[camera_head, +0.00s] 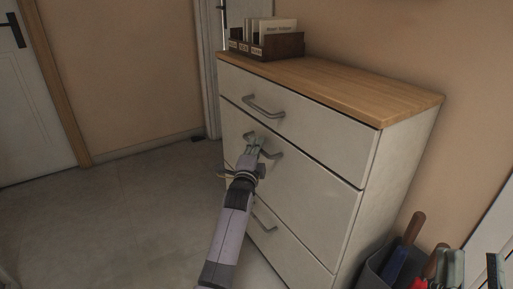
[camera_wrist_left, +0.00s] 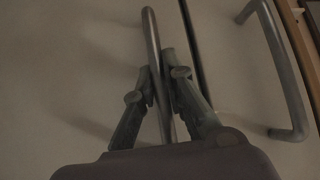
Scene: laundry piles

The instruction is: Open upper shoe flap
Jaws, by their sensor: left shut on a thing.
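A white cabinet (camera_head: 300,185) with a wooden top has three stacked fronts, each with a curved metal handle. The top front (camera_head: 300,108) and middle front (camera_head: 315,185) look closed. My left gripper (camera_head: 254,145) is shut on the middle handle (camera_head: 272,150). In the left wrist view, that handle's bar (camera_wrist_left: 153,50) runs between the two fingers (camera_wrist_left: 160,80); the top front's handle (camera_wrist_left: 285,70) is off to the right, free. My right gripper (camera_head: 473,266) is at the lower right corner, its two fingers apart with nothing seen between them.
A wooden organiser with papers (camera_head: 268,42) stands on the cabinet top. A grey bin (camera_head: 375,268) with long-handled items stands at the cabinet's right side, near my right gripper. The floor (camera_head: 130,215) left of the cabinet is clear. A white door (camera_head: 25,110) is at the far left.

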